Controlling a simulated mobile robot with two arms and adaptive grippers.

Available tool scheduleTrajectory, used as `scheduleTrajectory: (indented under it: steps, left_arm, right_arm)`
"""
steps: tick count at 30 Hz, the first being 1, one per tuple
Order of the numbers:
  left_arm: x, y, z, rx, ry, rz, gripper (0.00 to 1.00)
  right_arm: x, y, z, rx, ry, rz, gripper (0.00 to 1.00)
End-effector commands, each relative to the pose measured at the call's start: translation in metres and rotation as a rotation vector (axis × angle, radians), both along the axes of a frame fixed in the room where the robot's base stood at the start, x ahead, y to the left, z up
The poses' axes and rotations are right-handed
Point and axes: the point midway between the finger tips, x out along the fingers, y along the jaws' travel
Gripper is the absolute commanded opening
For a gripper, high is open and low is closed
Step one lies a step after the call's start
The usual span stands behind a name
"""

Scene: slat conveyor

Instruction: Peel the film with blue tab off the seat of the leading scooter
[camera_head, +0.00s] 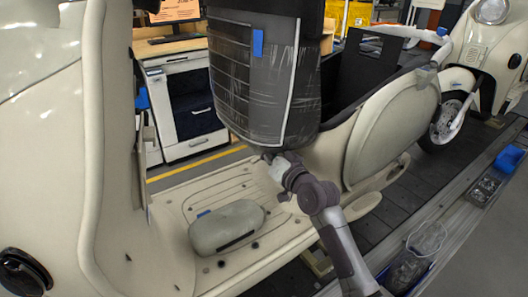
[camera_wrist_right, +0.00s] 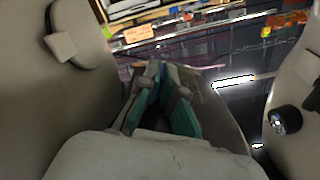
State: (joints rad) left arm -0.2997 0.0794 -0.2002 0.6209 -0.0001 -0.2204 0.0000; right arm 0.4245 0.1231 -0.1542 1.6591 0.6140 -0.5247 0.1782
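The dark seat (camera_head: 228,80) of the near cream scooter (camera_head: 375,130) stands upright at top centre of the head view. Clear wrinkled film (camera_head: 275,90) covers its face, with a pale strip along the right edge. A blue tab (camera_head: 258,43) sits on the film near the top. My right arm comes in from the lower right; its gripper (camera_head: 270,157) is just below the seat's lower edge, well below the tab, and its tips are partly hidden. In the right wrist view its teal-padded fingers (camera_wrist_right: 163,72) come close together at the tips, with nothing clearly held. My left gripper is not in view.
A rounded grey-green case (camera_head: 227,228) lies on the scooter's footboard. Another scooter (camera_head: 490,45) stands at the upper right. A rail with clear containers (camera_head: 425,240) and a blue bin (camera_head: 508,158) runs along the lower right. A white drawer cabinet (camera_head: 180,105) stands behind.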

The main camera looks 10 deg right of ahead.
Motion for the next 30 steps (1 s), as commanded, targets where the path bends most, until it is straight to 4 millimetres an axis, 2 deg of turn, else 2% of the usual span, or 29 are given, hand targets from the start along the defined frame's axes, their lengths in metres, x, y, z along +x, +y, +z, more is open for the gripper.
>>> scheduleTrajectory:
  steps: [7, 30]
  left_arm:
    - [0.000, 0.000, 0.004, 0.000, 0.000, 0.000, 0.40]
    - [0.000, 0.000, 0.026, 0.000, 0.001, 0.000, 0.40]
  right_arm:
    - [-0.006, 0.004, -0.003, 0.000, 0.003, 0.001, 0.00]
    - [-0.060, 0.041, -0.034, -0.001, 0.002, 0.002, 0.00]
